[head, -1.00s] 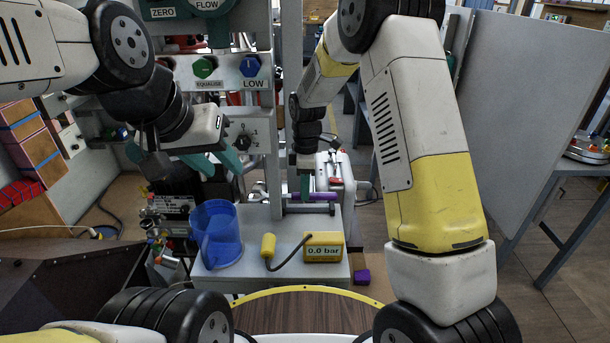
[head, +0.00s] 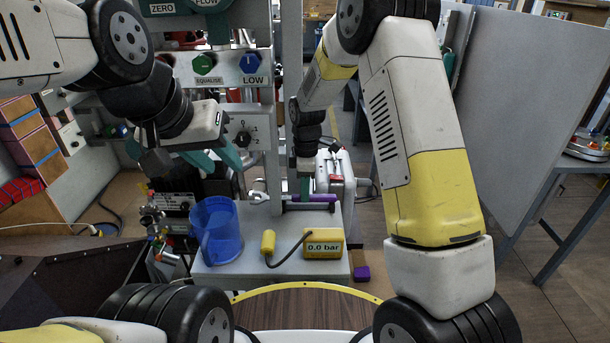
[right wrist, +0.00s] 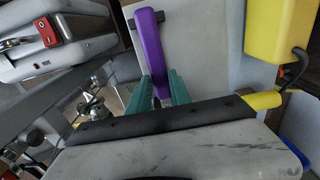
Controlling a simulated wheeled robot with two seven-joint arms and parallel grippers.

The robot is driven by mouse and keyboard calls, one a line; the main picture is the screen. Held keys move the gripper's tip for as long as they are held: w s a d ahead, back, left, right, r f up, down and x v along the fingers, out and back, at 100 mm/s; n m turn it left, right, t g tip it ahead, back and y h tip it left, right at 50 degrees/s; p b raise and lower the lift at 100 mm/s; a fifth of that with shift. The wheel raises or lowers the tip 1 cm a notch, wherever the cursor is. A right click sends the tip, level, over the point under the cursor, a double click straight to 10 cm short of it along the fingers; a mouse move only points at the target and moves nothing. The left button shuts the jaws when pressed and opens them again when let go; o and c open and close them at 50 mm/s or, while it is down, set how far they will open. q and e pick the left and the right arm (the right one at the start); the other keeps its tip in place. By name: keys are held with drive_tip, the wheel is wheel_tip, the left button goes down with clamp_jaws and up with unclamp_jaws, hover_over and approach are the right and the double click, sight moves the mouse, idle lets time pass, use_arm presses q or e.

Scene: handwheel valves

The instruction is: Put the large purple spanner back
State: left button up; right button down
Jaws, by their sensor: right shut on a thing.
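The large purple spanner (head: 321,198) lies roughly level at the back of the grey bench, by a grey rail (head: 312,207). My right gripper (head: 304,190) is shut on it from above. In the right wrist view the purple handle (right wrist: 150,45) runs up from between the teal fingers (right wrist: 163,88). A silver open end (head: 259,197) shows left of the purple part; the stretch between is partly hidden by the post. I cannot tell whether the spanner touches the rail. My left gripper (head: 214,160) is open and empty in front of the valve panel.
A grey post (head: 301,130) rises close to my right gripper. A small purple block (head: 362,272) sits at the bench's right.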

drive_tip(key=c, duration=1.1)
unclamp_jaws()
drive_tip(key=o, duration=0.5)
drive_tip(key=shift+c, duration=0.2)
drive_tip(key=shift+d+r, duration=0.1)
drive_tip(key=shift+r, duration=2.85)
